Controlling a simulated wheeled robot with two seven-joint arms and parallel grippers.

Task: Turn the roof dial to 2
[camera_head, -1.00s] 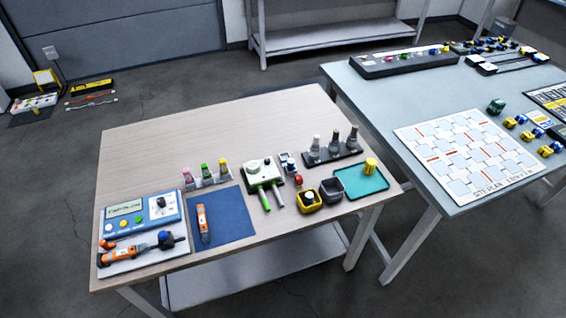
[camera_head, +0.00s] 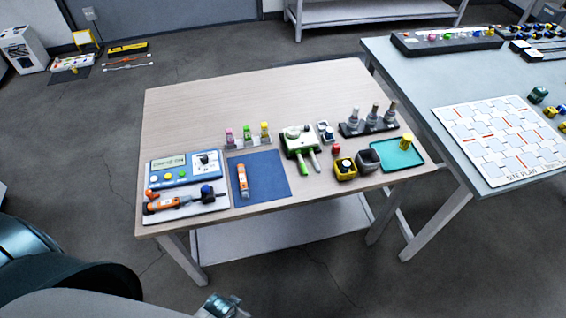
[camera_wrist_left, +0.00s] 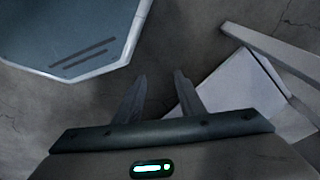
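The blue panel (camera_head: 168,173) at the table's left end has a small display, coloured buttons and a dark knob (camera_head: 203,160) on a white patch. I cannot tell which of these is the roof dial, and no setting is readable. My left gripper (camera_head: 222,306) is at the bottom edge, below and away from the table. In the left wrist view (camera_wrist_left: 163,92) its two fingers are apart with nothing between them. My right gripper is not in view.
The wooden table (camera_head: 210,105) is clear toward the back. An orange tool (camera_head: 242,181) lies on the blue mat (camera_head: 272,178); another (camera_head: 168,204) lies left. Bottles, bins and a teal tray (camera_head: 388,160) stand right. A second table (camera_head: 425,80) adjoins. The lower shelf (camera_wrist_left: 225,90) is below.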

